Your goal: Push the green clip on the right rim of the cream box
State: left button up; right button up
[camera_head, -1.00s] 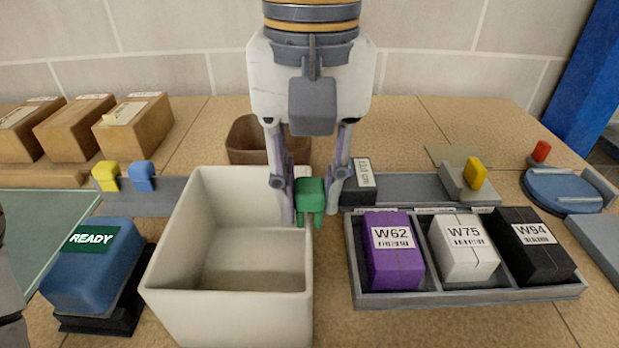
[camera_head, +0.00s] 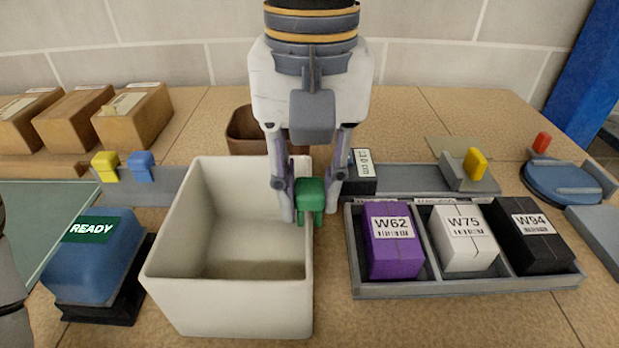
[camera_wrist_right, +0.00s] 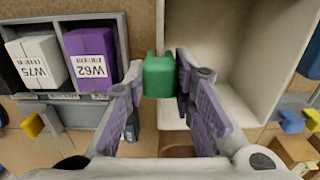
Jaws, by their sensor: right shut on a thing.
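The cream box (camera_head: 229,308) stands open and empty in the middle of the bench in the head view. The green clip (camera_head: 311,188) straddles its right rim, with legs hanging on the outer side. My right gripper (camera_head: 309,207) comes down from above and is shut on the green clip, one finger on the box's inner side and one outside. In the right wrist view the green clip (camera_wrist_right: 159,76) shows between the two fingertips, at the cream box's wall (camera_wrist_right: 180,22). The fingers partly hide the rim. My left gripper is out of view; only a grey arm part shows at the left edge.
A grey tray (camera_head: 455,290) with W62, W75 and W94 boxes stands close right of the clip. A blue READY unit (camera_head: 95,270) is at left. A brown bin (camera_head: 243,132) is behind. Yellow (camera_head: 105,165) and blue (camera_head: 142,165) clips sit on a grey rail.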

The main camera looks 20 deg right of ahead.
jog(key=shift+f, duration=0.25)
jog(key=o, duration=1.2)
jog(key=shift+r, duration=0.1)
jog(key=shift+r, duration=3.45)
